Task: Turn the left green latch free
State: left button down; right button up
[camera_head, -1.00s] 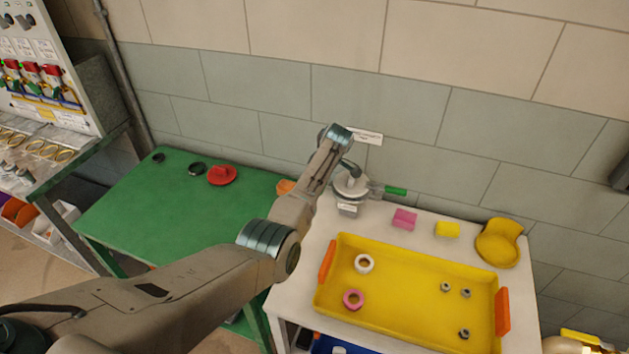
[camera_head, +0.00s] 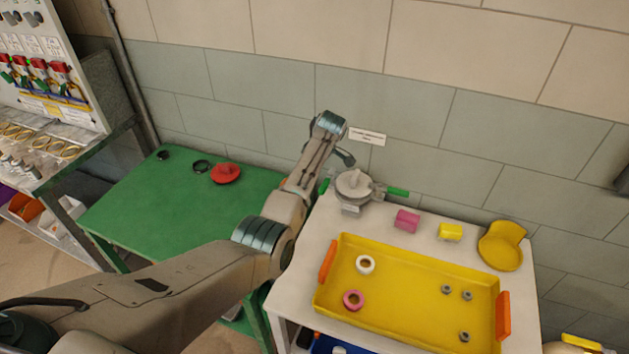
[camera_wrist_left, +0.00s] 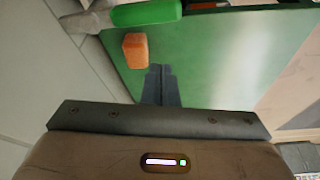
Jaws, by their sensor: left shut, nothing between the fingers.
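A round grey lidded vessel (camera_head: 352,186) stands at the back left of the white table. A green latch handle (camera_head: 324,186) shows at its left side, partly behind my arm, and another green handle (camera_head: 397,191) sticks out at its right. In the left wrist view a green handle (camera_wrist_left: 147,13) on a grey metal part lies at the top edge. My left gripper (camera_wrist_left: 160,70) is shut and empty, below that handle in the picture and apart from it. In the head view its fingertips are hidden by my arm. My right gripper is not in view.
The white table (camera_head: 295,262) holds a yellow tray (camera_head: 400,315), a pink block (camera_head: 407,221), a yellow block (camera_head: 450,232) and a yellow dish (camera_head: 502,246). The green table (camera_head: 150,210) bears a red part (camera_head: 226,173) and an orange block (camera_wrist_left: 135,50). The tiled wall is close behind.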

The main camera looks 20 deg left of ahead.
pick_arm(q)
jog(key=b+v, duration=0.1)
jog(key=v, duration=0.5)
jog(key=shift+r+b, duration=0.35)
jog(key=shift+r, duration=0.05)
